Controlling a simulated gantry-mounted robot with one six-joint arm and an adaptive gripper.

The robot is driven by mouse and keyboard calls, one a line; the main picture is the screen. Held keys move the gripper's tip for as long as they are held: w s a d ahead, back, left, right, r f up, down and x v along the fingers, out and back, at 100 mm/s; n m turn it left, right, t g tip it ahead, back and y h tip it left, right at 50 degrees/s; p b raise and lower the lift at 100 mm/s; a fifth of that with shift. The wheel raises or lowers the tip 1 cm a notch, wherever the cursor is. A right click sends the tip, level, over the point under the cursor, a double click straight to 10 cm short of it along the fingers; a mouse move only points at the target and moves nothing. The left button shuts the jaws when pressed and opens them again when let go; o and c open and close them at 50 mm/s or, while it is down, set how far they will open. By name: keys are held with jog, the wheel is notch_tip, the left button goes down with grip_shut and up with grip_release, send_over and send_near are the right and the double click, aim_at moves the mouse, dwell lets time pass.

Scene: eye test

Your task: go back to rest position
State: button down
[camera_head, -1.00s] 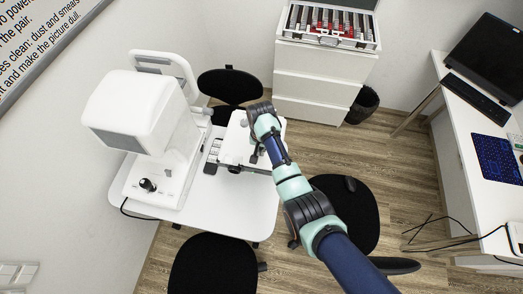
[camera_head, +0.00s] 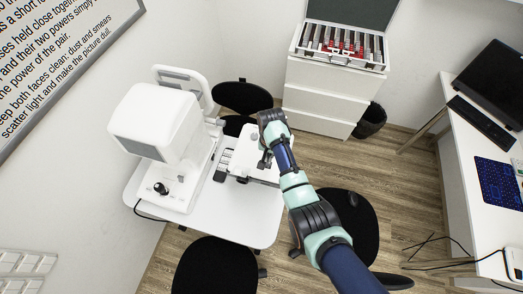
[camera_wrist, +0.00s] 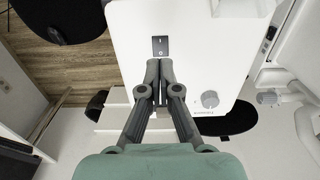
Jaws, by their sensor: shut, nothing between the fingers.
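My gripper (camera_wrist: 159,66) shows in the wrist view with its two dark fingers together and nothing between them. In the head view my arm reaches in from the lower right, and its end is over the right side of the white table (camera_head: 215,228). A white box-like unit (camera_head: 246,150) on the table is partly hidden behind the arm's end. In the wrist view the fingertips appear in front of a white surface with a small dark plate (camera_wrist: 160,46) and a grey knob (camera_wrist: 209,99). I cannot tell the gap to that surface.
A white eye-test machine (camera_head: 158,125) stands on the table's left. Black chairs (camera_head: 215,268) (camera_head: 352,215) stand around it. A white drawer cabinet (camera_head: 325,95) bears an open lens case (camera_head: 340,45); a bin (camera_head: 370,120) is beside it. A desk (camera_head: 478,165) stands right.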

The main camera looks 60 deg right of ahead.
dwell(0.3)
jog(key=w+a+r+n+t+h+p, duration=0.1)
jog(key=w+a+r+n+t+p, duration=0.2)
jog(key=w+a+r, duration=0.5)
jog(key=w+a+r+n+t+h+p, duration=0.1)
jog(key=w+a+r+n+t+h, duration=0.1)
jog(key=w+a+r+n, duration=0.6)
jog(key=s+a+r+n+t+y+p, duration=0.1)
jog(key=s+a+r+n+t+y, duration=0.2)
jog(key=a+r, duration=0.8)
jog(key=s+a+r+n+t+p, duration=0.15)
jog(key=s+a+r+t, duration=0.35)
jog(key=a+r, duration=0.65)
notch_tip(320, 180, down, 43)
jog(key=a+b, duration=0.2)
jog(key=b, duration=3.8)
jog(key=shift+a+n, duration=0.15)
jog(key=shift+n, duration=0.2)
jog(key=c, duration=1.9)
grip_release()
